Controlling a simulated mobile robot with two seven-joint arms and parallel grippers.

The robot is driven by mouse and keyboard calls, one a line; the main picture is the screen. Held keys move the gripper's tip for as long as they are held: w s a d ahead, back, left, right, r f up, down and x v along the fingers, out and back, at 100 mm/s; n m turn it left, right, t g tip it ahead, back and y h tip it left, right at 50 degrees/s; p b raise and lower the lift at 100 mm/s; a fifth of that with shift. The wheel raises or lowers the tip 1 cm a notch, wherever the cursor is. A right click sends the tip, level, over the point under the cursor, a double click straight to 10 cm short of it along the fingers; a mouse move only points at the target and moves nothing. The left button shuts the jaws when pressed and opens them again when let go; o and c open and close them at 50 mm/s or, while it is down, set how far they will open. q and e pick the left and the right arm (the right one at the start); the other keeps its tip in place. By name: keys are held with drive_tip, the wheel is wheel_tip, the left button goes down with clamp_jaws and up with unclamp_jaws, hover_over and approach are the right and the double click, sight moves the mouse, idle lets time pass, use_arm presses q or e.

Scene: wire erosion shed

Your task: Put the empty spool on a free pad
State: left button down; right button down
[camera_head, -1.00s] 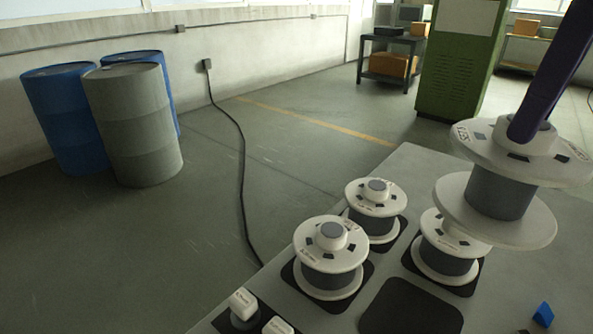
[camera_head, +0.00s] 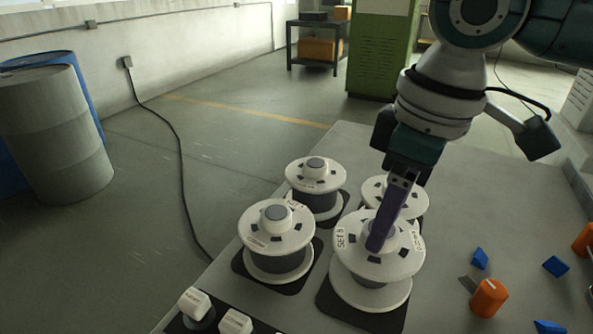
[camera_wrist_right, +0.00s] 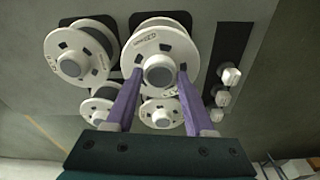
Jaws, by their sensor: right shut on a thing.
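My right gripper (camera_head: 378,243) has purple fingers and is shut on the hub of a white spool (camera_head: 347,262) with a grey barrel. The held spool is upright at the front right pad (camera_head: 329,308), its lower flange over the pad; I cannot tell if it touches. In the right wrist view the fingers (camera_wrist_right: 159,73) stand either side of the hub of this spool (camera_wrist_right: 150,45). Three similar spools stand on the other pads: front left (camera_head: 277,235), back left (camera_head: 315,175) and back right (camera_head: 412,197), the last partly hidden. My left gripper is out of view.
White labelled blocks (camera_head: 235,322) stand on a dark strip at the table's front left. Blue wedges (camera_head: 480,258) and an orange cylinder (camera_head: 488,298) lie to the right. The grey table (camera_head: 455,215) is bare between. Drums (camera_head: 55,140) stand on the floor at left.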

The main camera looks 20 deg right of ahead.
drive_tip(key=shift+f, duration=1.4)
drive_tip(key=shift+c, duration=1.3)
unclamp_jaws()
drive_tip(key=shift+f, duration=0.15)
wheel_tip(320, 180, up, 12)
drive_tip(key=s+p, duration=0.1)
drive_tip(key=s+a+f+t+y, duration=0.2)
drive_tip(key=s+a+f, duration=0.5)
drive_tip(key=a+f, duration=0.25)
drive_tip(key=s+d+f+m+h, duration=0.2)
drive_tip(key=s+d+m, duration=0.2)
drive_tip(key=s+d, duration=0.2)
drive_tip(key=shift+s+f+m+h, duration=0.15)
drive_tip(key=shift+s+m+h, duration=0.15)
drive_tip(key=shift+s, duration=0.6)
